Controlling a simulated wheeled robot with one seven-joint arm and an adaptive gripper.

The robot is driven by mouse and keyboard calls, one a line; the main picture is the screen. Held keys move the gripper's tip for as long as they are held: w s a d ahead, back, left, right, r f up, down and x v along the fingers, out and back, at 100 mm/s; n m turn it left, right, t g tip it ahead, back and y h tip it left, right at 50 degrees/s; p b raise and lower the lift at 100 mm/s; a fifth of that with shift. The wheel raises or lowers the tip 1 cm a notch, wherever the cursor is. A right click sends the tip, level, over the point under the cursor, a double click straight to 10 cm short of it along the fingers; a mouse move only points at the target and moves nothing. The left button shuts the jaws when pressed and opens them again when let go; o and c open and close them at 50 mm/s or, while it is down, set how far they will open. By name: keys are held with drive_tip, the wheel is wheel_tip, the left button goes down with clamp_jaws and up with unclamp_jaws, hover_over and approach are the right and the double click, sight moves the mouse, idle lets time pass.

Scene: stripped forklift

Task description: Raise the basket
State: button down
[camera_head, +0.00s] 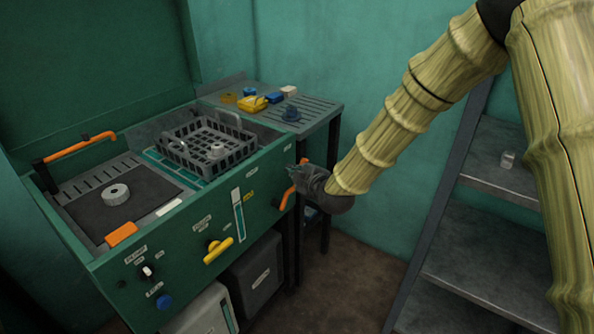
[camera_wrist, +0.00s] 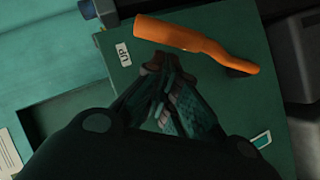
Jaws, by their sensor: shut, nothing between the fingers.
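The dark grey slatted basket (camera_head: 228,163) sits in the right bay of the green machine (camera_head: 190,212), with a pale ring-shaped part (camera_head: 217,150) inside it. An orange lever handle (camera_head: 286,198) is on the machine's right front. In the wrist view the orange handle (camera_wrist: 190,38) lies just beyond my fingertips, near a label reading "UP" (camera_wrist: 123,54). My gripper (camera_head: 293,172) is shut and empty beside this handle; its fingertips also show in the wrist view (camera_wrist: 158,64). I cannot tell whether they touch the handle.
Another orange handle (camera_head: 80,146) is at the machine's back left. A metal side table (camera_head: 318,108) behind holds yellow, blue and white items. Metal shelving (camera_head: 480,260) stands at the right. The floor between (camera_head: 350,275) is clear.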

drive_tip(key=s+a+r+v, duration=0.1)
drive_tip(key=v, duration=1.1)
drive_tip(key=s+d+f+m+g+h+p, duration=0.25)
drive_tip(key=s+d+f+m, duration=0.4)
drive_tip(key=f, duration=0.55)
drive_tip(key=s+d+f+m+g+h+p, duration=0.2)
drive_tip(key=s+d+f+m+g+p, duration=0.15)
drive_tip(key=s+d+f, duration=0.55)
drive_tip(key=s+d+f+m+g+h+p, duration=0.1)
drive_tip(key=s+d+f+m+g, duration=0.1)
drive_tip(key=s, duration=0.6)
drive_tip(key=s+d+f+m+g+p, duration=0.1)
drive_tip(key=s+d+f+m+g, duration=0.1)
drive_tip(key=s+f, duration=0.3)
drive_tip(key=s+d+f+m+g+h+p, duration=0.1)
drive_tip(key=s+d+f+m, duration=0.3)
drive_tip(key=s, duration=0.9)
drive_tip(key=shift+d+f+m+g+h, duration=0.25)
drive_tip(key=shift+d+m+g+h, duration=0.1)
drive_tip(key=shift+g, duration=0.35)
drive_tip(key=shift+s, duration=0.1)
